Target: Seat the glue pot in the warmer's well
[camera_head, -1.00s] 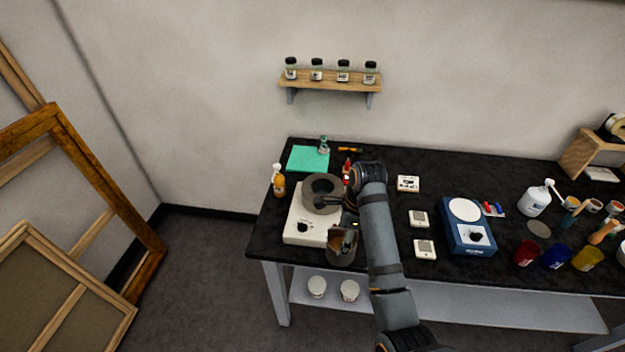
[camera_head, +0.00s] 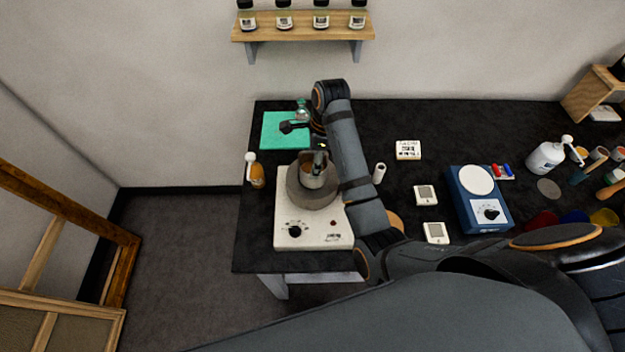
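The white warmer (camera_head: 312,237) stands on the black table's left part, with a dial on its front and a round grey well ring (camera_head: 326,199) on top. The small metal glue pot (camera_head: 312,178), with brown glue inside, is upright at the ring's opening. I cannot tell if its base touches the well's floor. My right gripper (camera_head: 319,163) reaches down at the pot's far rim and seems shut on it; the fingertips are small and partly hidden. My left gripper is out of view.
An orange bottle (camera_head: 257,173) stands left of the warmer, and a green mat (camera_head: 284,130) lies behind it. A white tube (camera_head: 379,173), small white devices (camera_head: 425,195) and a blue scale (camera_head: 480,205) are to the right. A jar shelf (camera_head: 303,25) hangs on the wall.

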